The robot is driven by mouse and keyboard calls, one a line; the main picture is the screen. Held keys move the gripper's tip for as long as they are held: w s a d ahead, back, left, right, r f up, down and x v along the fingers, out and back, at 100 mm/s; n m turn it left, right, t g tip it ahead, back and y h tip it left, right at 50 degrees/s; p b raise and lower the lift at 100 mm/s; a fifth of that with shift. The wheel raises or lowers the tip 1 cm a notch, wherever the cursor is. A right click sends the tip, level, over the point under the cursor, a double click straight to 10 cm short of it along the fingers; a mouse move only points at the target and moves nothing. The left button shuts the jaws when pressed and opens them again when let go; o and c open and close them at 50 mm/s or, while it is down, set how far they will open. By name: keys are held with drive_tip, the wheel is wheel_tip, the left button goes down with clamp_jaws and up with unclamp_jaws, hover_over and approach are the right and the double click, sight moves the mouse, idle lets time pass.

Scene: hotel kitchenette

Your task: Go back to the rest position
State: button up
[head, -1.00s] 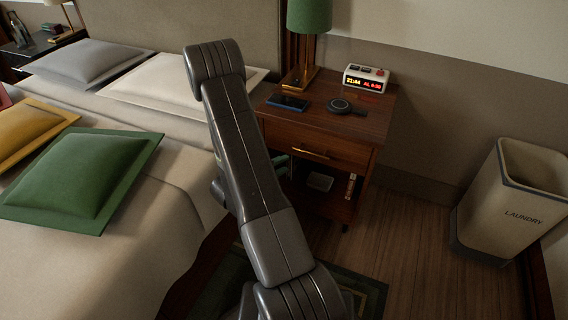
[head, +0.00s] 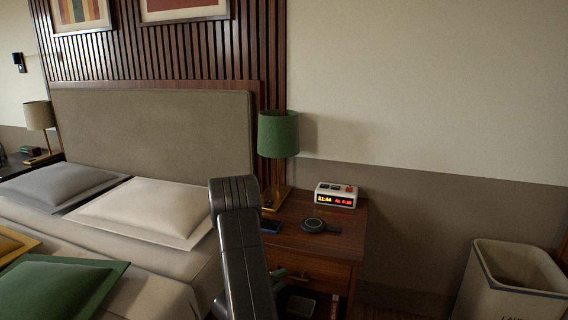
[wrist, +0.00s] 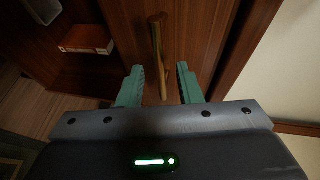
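My gripper (wrist: 158,68) has two teal fingers standing apart in the wrist view, with nothing held between them. The brass drawer handle (wrist: 156,40) of the nightstand lies ahead of the fingers and in line with the gap; I cannot tell how far off it is. In the head view my dark arm hides most of the gripper; a bit of a teal finger shows at the drawer front. The nightstand (head: 345,240) stands beside the bed and its drawer looks shut.
On the nightstand are a green lamp (head: 278,135), an alarm clock (head: 337,195), a phone (head: 269,227) and a round dark charger (head: 314,225). The bed (head: 150,262) is at left, a laundry bin (head: 512,285) at right. A book (wrist: 86,39) lies in the open shelf below.

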sight(286, 275)
drive_tip(key=x, duration=0.3)
drive_tip(key=shift+w+d+b, duration=0.25)
drive_tip(key=shift+b, duration=0.1)
drive_tip(key=shift+s+a, duration=0.1)
drive_tip(key=shift+s, duration=0.1)
